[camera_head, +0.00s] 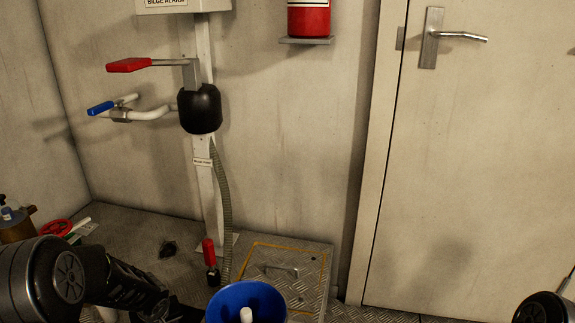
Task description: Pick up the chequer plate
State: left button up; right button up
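The chequer plate (303,284) lies in the floor at the lower middle of the head view. It is a patterned metal panel with a yellow line around it and a small bar handle (281,269) on top. A blue bucket-like container hides part of its near side. My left arm comes in from the lower left. Its dark end (174,312) is at the bottom edge, left of the container and apart from the plate; I cannot make out its fingers. Only a piece of my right arm shows in the bottom right corner; its gripper is out of view.
The blue container (247,297) has a white post in it. A red-handled valve (209,254) and grey hose (225,208) stand left of the plate. Above are a black pump body (200,109) with a red lever (129,65). A door (470,180) is at right.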

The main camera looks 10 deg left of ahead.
aim_at(292, 273)
jog(key=k, duration=1)
